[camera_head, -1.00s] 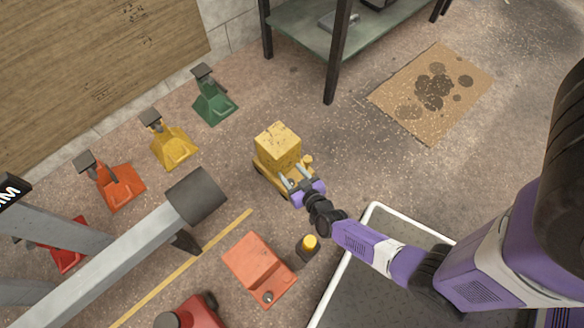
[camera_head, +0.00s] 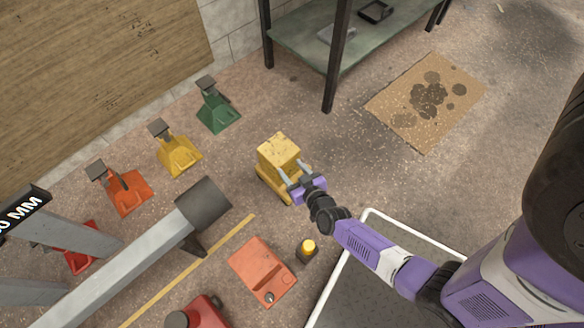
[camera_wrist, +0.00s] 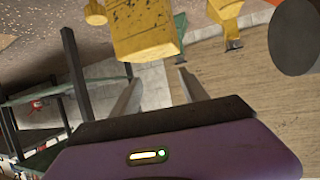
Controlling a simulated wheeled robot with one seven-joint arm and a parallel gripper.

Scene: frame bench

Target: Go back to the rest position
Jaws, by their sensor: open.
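My gripper (camera_head: 298,183) is at the end of my purple arm, near the middle of the head view. Its two grey fingers are apart and point toward a yellow boxy thing (camera_head: 278,153) on the floor. In the wrist view the fingers of my gripper (camera_wrist: 158,90) stand apart with nothing seen between them. The yellow boxy thing (camera_wrist: 146,28) shows just beyond them there. I cannot tell whether the fingers touch it.
Green (camera_head: 217,110), yellow (camera_head: 178,155) and orange (camera_head: 128,193) stands line the wall. A thick grey beam (camera_head: 130,250) crosses the lower left. A shelf table (camera_head: 310,45) stands behind. An orange box (camera_head: 262,270) and a small yellow-topped item (camera_head: 307,250) lie nearer. Cardboard (camera_head: 410,125) lies right.

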